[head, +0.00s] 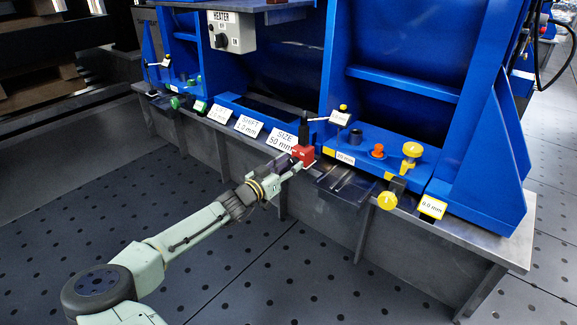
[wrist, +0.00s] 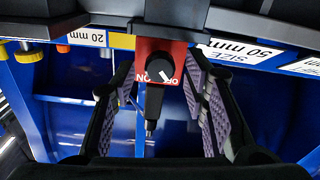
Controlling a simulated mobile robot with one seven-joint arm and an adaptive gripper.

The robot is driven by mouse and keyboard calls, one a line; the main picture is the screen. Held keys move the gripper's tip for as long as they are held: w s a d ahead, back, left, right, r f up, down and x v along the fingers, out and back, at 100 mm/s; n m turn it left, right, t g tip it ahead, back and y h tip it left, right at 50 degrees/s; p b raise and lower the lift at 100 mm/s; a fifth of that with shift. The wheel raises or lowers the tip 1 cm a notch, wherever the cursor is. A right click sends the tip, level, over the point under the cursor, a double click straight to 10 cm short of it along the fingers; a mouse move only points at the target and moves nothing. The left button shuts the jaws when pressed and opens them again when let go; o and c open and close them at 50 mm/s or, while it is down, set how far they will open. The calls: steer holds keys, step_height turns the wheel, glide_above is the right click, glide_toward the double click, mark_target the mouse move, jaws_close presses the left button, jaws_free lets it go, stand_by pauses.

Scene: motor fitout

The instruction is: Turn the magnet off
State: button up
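The magnet is a small red box (head: 303,154) on the front ledge of the blue frame. It also shows in the wrist view (wrist: 178,54), with a round black knob (wrist: 156,66) on its face. The knob's white mark points to the lower right in the wrist view. My gripper (wrist: 163,92) is open, with one padded finger on each side of the knob and box. I see gaps on both sides and nothing held. In the head view my gripper (head: 294,163) reaches the box.
A black handle (head: 304,129) stands just behind the red box. Size and shift labels (head: 284,140) lie to its left. An orange knob (head: 377,150) and yellow knobs (head: 411,154) stand to its right. A heater box (head: 232,32) hangs above. Floor in front is clear.

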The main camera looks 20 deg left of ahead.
jaws_close()
stand_by(0.5)
steer(key=m+p, duration=0.3)
steer(key=shift+r+m, duration=0.1)
steer(key=shift+m, duration=0.2)
steer(key=m+p, duration=0.2)
steer(key=m, duration=0.2)
steer(key=shift+m, duration=0.3)
steer(key=m+p, duration=0.1)
steer(key=m, duration=0.3)
steer(key=shift+d+p, duration=0.1)
steer(key=shift+p, duration=0.2)
steer(key=shift+f+m, duration=0.2)
steer(key=shift+m, duration=1.9)
